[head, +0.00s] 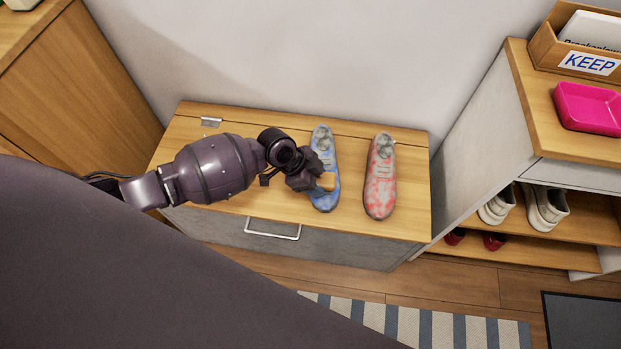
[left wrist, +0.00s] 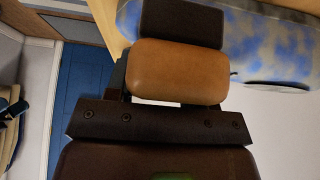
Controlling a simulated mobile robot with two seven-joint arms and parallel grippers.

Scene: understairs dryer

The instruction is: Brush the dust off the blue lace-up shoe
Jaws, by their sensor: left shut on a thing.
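The blue lace-up shoe (head: 323,146) stands on the wooden bench top, toe towards me, with greyish dusty patches among the blue. My left gripper (head: 318,181) is at the shoe's left side near the toe half. It is shut on a tan block-shaped brush (left wrist: 177,72), held between its dark fingers; the brush (head: 326,181) overlaps the shoe in the head view. The bristles are hidden, and I cannot tell whether they touch the shoe. The mottled shoe side (left wrist: 285,45) also shows at the top right of the left wrist view. My right gripper is not in view.
A dusty red shoe (head: 380,178) stands just right of the blue one. The bench (head: 408,205) has free top at its right end; a wall is behind. At right, a shoe cabinet (head: 520,100) bears a pink tray (head: 588,108) and a KEEP box (head: 545,50).

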